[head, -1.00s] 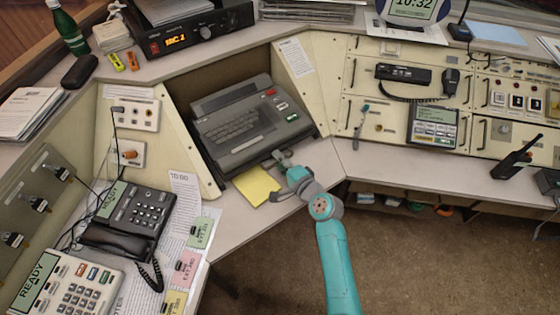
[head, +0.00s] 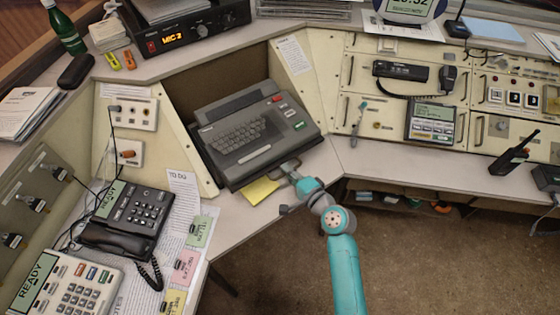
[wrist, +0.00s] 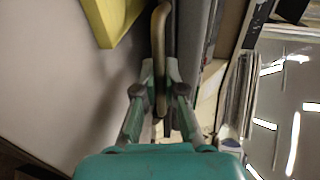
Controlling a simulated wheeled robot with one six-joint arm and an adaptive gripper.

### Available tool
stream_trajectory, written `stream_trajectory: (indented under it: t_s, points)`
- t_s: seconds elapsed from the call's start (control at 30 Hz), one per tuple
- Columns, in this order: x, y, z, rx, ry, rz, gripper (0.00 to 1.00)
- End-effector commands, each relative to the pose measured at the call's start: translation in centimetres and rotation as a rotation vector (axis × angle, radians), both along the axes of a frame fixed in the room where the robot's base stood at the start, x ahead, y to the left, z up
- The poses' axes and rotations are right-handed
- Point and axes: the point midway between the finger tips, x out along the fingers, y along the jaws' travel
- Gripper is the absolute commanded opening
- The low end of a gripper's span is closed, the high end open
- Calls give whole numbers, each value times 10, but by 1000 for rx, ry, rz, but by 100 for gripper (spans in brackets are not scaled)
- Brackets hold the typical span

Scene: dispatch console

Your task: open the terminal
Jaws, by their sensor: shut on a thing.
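The terminal (head: 262,150) is a dark grey keyboard unit with red and green keys at its right. It sits in the recess at the middle of the console, its front reaching out over the worktop. My gripper (head: 290,172) is at its front right edge. In the wrist view, my gripper (wrist: 160,80) is shut on a tan handle (wrist: 159,35), a bar that runs between the fingers. The terminal's grey side (wrist: 194,35) shows just right of the handle. The fingers hide part of the handle.
A yellow note pad (head: 260,190) lies partly under the terminal's front edge. A black phone (head: 127,220) and papers stand at the left. A panel with a small screen (head: 434,115) is at the right. Open floor lies in front of the worktop.

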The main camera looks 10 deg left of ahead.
Motion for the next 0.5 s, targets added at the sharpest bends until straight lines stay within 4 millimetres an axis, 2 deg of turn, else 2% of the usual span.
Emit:
stream_trajectory:
  t_s: [0.03, 0.2, 0.5]
  points:
    - [-9, -10, -2, -1, 4, -5, 0]
    - [-30, -29, -2, -1, 3, -4, 0]
    - [-37, -35, -1, -1, 1, -1, 0]
